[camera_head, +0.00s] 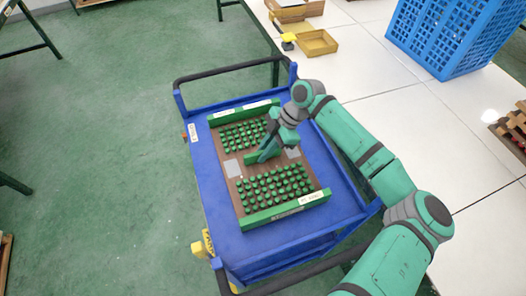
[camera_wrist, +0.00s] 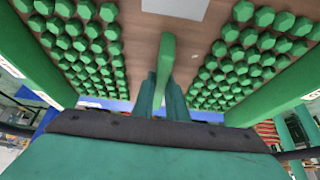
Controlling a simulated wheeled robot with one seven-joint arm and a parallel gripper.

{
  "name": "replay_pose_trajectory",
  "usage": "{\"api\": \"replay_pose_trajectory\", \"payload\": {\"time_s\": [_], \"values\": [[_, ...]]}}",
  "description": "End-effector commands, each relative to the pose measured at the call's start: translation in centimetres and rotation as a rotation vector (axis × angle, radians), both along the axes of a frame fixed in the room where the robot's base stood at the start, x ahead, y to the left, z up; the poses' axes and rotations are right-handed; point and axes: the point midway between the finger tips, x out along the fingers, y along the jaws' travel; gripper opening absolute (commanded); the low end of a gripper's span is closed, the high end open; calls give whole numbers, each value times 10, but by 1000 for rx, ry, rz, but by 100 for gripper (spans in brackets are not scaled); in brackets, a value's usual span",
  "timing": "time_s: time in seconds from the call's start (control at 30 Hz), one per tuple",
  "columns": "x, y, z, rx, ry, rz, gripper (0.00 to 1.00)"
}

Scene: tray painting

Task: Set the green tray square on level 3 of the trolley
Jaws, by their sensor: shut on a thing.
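The green tray (camera_head: 262,217) is a brown board with green end walls, rows of green knobs on both halves and a green handle bar across its middle. It lies over the top deck of the blue trolley (camera_head: 212,212), roughly in line with the deck's sides. Whether it touches the deck cannot be told. My gripper (camera_head: 266,154) reaches in from the right and is shut on the handle bar. In the wrist view the fingers (camera_wrist: 166,100) grip the handle (camera_wrist: 165,58) between the two knob fields. The trolley's lower levels are mostly hidden.
Black push rails stand at both trolley ends, the far one (camera_head: 232,70) upright behind the tray. A white tiled surface lies to the right, with a blue crate (camera_head: 447,35) and cardboard boxes (camera_head: 318,42).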

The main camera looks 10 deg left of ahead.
Motion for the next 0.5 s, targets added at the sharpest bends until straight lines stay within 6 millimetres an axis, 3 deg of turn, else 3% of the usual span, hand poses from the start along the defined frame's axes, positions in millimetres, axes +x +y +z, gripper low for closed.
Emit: {"api": "replay_pose_trajectory", "payload": {"time_s": [0.3,0.33,0.37,0.4,0.5], "values": [[0,1,-1,2,-1,2,0],[0,1,-2,0,0,2,20],[0,1,-2,0,0,2,27],[0,1,-2,0,0,2,31],[0,1,-1,0,0,2,31]]}}
